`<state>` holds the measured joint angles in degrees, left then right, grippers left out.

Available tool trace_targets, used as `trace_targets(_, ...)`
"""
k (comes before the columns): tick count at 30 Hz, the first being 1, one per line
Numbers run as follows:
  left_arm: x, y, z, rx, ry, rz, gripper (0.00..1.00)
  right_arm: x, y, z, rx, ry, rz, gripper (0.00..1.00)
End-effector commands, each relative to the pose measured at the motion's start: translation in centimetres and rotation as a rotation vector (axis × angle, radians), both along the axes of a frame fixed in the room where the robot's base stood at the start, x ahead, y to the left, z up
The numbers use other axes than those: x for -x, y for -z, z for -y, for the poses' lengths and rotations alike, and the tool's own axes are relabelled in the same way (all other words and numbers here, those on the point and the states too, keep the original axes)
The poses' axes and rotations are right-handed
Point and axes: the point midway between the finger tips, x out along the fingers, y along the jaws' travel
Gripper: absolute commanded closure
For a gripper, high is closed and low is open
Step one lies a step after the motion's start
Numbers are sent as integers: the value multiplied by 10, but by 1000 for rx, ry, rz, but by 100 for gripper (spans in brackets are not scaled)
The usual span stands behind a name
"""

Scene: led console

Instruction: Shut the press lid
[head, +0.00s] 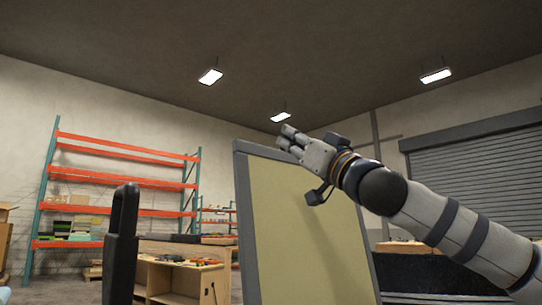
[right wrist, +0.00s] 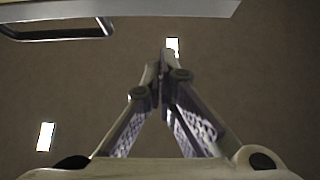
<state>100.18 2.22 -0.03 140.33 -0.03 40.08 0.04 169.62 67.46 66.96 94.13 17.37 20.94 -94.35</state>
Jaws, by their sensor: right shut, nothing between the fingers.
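The press lid (head: 295,230) looks to be the raised beige panel with a grey frame in the middle of the head view. It stands steeply upright, leaning a little. My right gripper (head: 287,135) is near its top edge, pointing up and left, with its fingers shut and empty. I cannot tell whether it touches the lid. The right wrist view shows the closed fingers (right wrist: 163,65) meeting against the ceiling. A pale edge with a dark slot-like opening (right wrist: 60,28) crosses the top of that view; I cannot tell what it belongs to. My left gripper is not in view.
A black upright bar (head: 122,245) stands at the lower left, close to me. Behind are an orange and teal shelf rack (head: 120,150), a wooden workbench (head: 185,275) and a grey roller door (head: 475,165). The air left of the lid is open.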

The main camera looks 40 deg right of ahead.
Motion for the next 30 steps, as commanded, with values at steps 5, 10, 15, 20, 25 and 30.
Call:
trace_targets(5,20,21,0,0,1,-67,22,-35,11,-3,1,0,-12,100)
trace_targets(10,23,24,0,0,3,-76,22,-42,6,-4,0,-1,-2,100)
trace_targets(15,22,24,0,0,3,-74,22,-42,3,-5,1,-2,3,100)
trace_targets(20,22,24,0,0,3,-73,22,-42,3,-4,0,-1,2,100)
trace_targets(25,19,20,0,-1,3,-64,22,-49,2,-7,3,0,-15,100)
trace_targets(30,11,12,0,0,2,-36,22,-78,2,-19,14,1,-74,100)
